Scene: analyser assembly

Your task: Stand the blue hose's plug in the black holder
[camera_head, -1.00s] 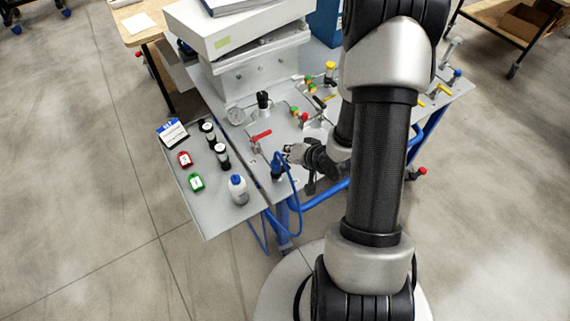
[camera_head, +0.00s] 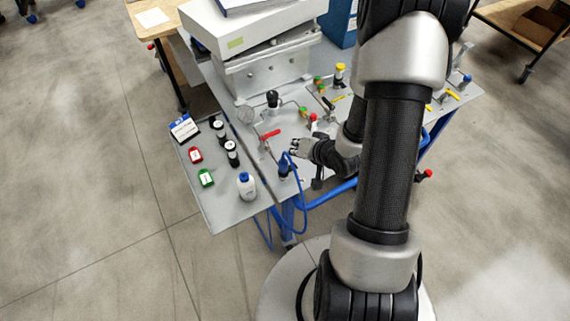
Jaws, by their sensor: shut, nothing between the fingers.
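The blue hose's plug (camera_head: 284,160) appears to stand roughly upright at the black holder (camera_head: 284,171), near the front edge of the grey bench top. How deep it sits in the holder is too small to tell. The blue hose (camera_head: 305,205) arches from the plug's top and loops down past the bench edge. My gripper (camera_head: 295,147) is shut and empty, just above and right of the plug in the picture. It is close to the hose's top; whether it touches the hose cannot be told.
A red-handled valve (camera_head: 269,135) stands just behind the plug. A white bottle (camera_head: 246,186) stands left on the side shelf (camera_head: 218,215), with black-and-white containers and red and green tags. A blue rail (camera_head: 335,193) runs below the bench.

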